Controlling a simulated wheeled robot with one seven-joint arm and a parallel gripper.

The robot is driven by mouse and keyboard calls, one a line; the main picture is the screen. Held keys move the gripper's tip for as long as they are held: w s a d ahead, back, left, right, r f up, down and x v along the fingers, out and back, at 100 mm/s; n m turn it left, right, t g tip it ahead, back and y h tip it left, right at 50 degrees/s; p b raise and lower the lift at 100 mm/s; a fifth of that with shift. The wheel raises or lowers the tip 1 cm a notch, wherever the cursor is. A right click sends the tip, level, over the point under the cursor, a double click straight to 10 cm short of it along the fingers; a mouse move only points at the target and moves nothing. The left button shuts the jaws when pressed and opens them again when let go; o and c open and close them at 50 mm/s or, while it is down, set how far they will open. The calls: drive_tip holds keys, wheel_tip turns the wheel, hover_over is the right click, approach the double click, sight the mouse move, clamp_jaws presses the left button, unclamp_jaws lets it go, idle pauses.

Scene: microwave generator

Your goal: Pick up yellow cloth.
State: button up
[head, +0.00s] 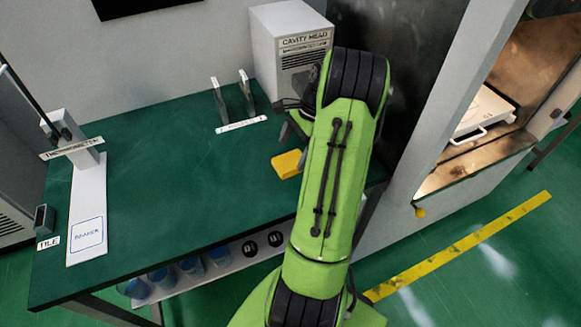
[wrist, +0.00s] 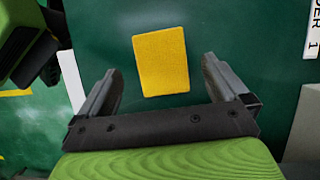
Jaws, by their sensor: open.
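The yellow cloth (head: 287,164) lies on the green table, partly behind my green arm in the head view. In the wrist view the yellow cloth (wrist: 161,62) is a flat, slightly turned rectangle on the table, fully visible. My gripper (wrist: 160,75) is open, with one grey finger on each side of the cloth in the picture. The fingers appear apart from the cloth; the height above it is hard to tell. In the head view my gripper (head: 288,125) is mostly hidden by my arm.
The green table (head: 170,180) is mostly bare. A white box labelled CAVITY HEAD (head: 290,50) and a small rack (head: 235,100) stand at its back. A thermometer stand (head: 88,200) is at the left. An open chamber with a white tray (head: 480,112) is at the right.

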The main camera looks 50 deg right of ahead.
sight(288, 162)
drive_tip(key=b+x, duration=0.1)
drive_tip(key=x, duration=0.3)
drive_tip(key=shift+w+f, duration=0.1)
drive_tip(key=shift+f, duration=0.05)
drive_tip(key=c, duration=1)
wheel_tip(288, 162, up, 10)
drive_tip(key=p, duration=0.4)
drive_tip(key=shift+c, duration=0.2)
drive_tip(key=o, duration=0.4)
drive_tip(key=c, duration=0.3)
